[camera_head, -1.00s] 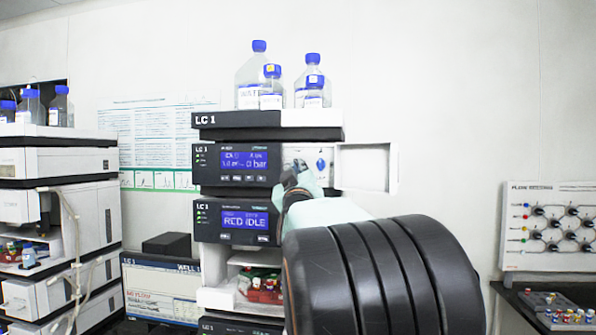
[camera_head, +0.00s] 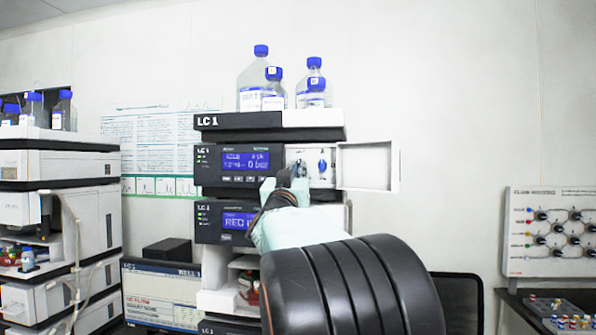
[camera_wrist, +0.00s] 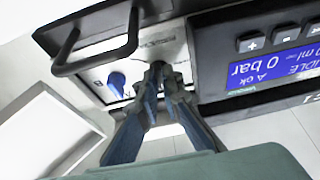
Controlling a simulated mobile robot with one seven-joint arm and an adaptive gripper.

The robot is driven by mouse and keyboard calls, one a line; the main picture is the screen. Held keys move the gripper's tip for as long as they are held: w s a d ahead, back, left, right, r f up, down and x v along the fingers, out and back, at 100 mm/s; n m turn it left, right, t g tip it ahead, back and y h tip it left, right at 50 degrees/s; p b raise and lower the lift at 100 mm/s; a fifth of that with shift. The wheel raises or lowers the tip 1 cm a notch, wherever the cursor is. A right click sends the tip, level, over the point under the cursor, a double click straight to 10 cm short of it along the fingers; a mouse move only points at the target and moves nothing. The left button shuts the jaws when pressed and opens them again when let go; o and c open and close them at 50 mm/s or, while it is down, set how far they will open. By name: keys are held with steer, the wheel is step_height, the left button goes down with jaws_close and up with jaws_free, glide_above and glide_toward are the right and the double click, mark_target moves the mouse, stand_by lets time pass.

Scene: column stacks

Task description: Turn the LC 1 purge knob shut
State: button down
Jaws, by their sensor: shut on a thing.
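The LC 1 pump module (camera_head: 238,163) has a blue-lit display and an open white front panel at its right. My gripper (camera_head: 297,173) reaches that panel from below. In the wrist view its dark fingertips (camera_wrist: 158,72) are closed together against the panel (camera_wrist: 175,48). They are shut on the LC 1 purge knob, which is mostly hidden between them. A separate blue knob (camera_head: 322,166) sits just right of my gripper in the head view. It also shows in the wrist view (camera_wrist: 117,80), apart from the fingers.
The white door (camera_head: 367,166) stands open to the right of the panel. In the wrist view a black bar handle (camera_wrist: 97,60) crosses close to my fingers. Bottles with blue caps (camera_head: 252,85) stand on top of the stack. Another stack (camera_head: 60,190) is at the left.

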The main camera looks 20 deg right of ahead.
steer(key=shift+r, duration=0.1)
steer(key=c, duration=2.1)
jaws_free()
steer(key=v, duration=1.2)
steer(key=shift+a, duration=0.1)
